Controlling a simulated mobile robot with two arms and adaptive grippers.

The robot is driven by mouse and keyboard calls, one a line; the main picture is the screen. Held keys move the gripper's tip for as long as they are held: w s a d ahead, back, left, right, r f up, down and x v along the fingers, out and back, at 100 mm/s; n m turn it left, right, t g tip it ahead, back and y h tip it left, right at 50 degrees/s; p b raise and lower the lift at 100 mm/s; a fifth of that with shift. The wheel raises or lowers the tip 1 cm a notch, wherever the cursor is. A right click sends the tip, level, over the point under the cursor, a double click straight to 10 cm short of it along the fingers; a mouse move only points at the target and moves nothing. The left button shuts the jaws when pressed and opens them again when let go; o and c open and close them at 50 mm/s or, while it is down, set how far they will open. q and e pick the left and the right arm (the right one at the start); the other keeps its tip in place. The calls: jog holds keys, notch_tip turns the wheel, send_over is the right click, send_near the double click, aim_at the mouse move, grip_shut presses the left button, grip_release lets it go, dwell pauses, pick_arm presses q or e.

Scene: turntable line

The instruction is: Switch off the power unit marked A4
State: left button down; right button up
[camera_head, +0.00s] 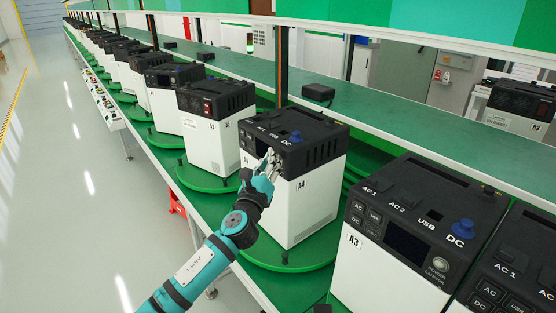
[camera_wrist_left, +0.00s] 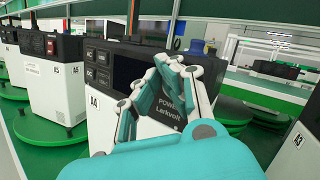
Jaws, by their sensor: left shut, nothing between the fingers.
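The power unit marked A4 (camera_head: 312,204) is a white box with a black top, standing on a green turntable. Its A4 label (camera_wrist_left: 94,102) also shows in the left wrist view, with a dark screen and small AC and DC buttons on its black front panel. My left gripper (camera_head: 270,155) is shut and empty, with its fingertips at the front panel of A4. In the left wrist view the fingers (camera_wrist_left: 158,76) cover the panel's right part, beside the word "POWER". The power button is hidden behind them. I cannot tell whether they touch it. My right gripper is not in view.
Unit A3 (camera_head: 375,268) stands close on the right, with a round power button on its front. Unit A5 (camera_head: 205,138) and several more units stand on green turntables (camera_head: 205,180) to the left. A green shelf (camera_head: 350,122) runs behind. The grey aisle floor is clear.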

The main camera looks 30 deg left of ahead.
pick_arm(q)
jog(key=shift+s, duration=0.15)
jog(key=shift+s+a, duration=0.3)
jog(key=shift+s, duration=0.25)
dwell(0.3)
jog(key=s, duration=0.1)
jog(key=s+a, duration=0.1)
jog(key=s, duration=0.1)
jog(key=s+a+p, duration=0.1)
jog(key=shift+s, duration=0.3)
jog(key=shift+d+f, duration=0.1)
dwell(0.6)
